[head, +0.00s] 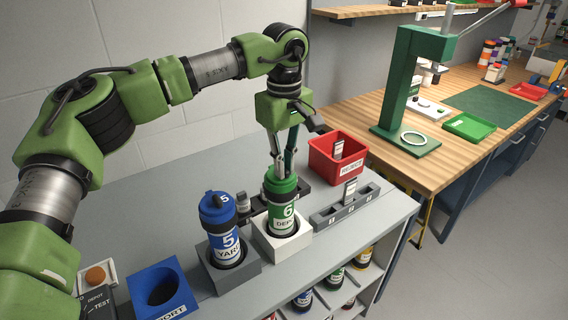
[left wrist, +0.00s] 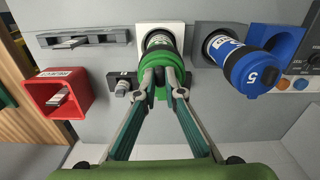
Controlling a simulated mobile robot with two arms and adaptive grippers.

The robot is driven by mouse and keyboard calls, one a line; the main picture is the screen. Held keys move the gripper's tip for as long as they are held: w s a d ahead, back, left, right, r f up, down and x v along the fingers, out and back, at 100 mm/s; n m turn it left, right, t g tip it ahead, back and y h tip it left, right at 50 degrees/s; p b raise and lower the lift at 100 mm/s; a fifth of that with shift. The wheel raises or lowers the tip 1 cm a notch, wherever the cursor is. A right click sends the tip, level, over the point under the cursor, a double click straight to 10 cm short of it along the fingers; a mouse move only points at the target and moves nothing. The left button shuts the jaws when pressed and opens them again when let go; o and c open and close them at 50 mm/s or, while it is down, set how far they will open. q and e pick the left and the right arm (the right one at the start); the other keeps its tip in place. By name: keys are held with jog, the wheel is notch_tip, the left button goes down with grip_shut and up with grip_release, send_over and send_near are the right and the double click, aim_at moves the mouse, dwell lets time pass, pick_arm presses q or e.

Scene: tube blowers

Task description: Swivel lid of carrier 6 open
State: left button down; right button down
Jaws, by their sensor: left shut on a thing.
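Carrier 6 (head: 283,217) is a green and white canister with a "6" label. It stands upright in a white holder (head: 270,244) on the grey bench. Its green lid (head: 280,182) is on top. My left gripper (head: 281,172) comes down from above and is shut on the lid. In the left wrist view, its two fingertips (left wrist: 162,76) are at the lid (left wrist: 160,88), partly hiding it. I cannot make out any gap between lid and body. My right gripper is not in view.
Blue carrier 5 (head: 225,240) stands close on the left in a grey holder. A blue bin (head: 162,290) is further left. A red bin (head: 330,162) and a grey slotted rack (head: 345,207) are to the right. A wooden workbench (head: 390,150) lies beyond.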

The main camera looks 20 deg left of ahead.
pick_arm(q)
jog(key=n, duration=0.1)
jog(key=w+n, duration=0.1)
jog(key=n, duration=0.1)
jog(key=shift+w+d+n, duration=0.15)
jog(key=shift+d+n, duration=0.15)
jog(key=shift+d, duration=0.1)
jog(key=w+n+p, duration=0.1)
jog(key=n, duration=0.1)
jog(key=shift+w+d+n, duration=0.1)
jog(key=shift+n, duration=0.2)
jog(key=w+a+n+p, duration=0.3)
jog(key=w+a+n, duration=0.2)
jog(key=n, duration=1.4)
jog(key=shift+n, duration=0.4)
jog(key=shift+w+a, duration=0.1)
jog(key=c, duration=2.1)
grip_release()
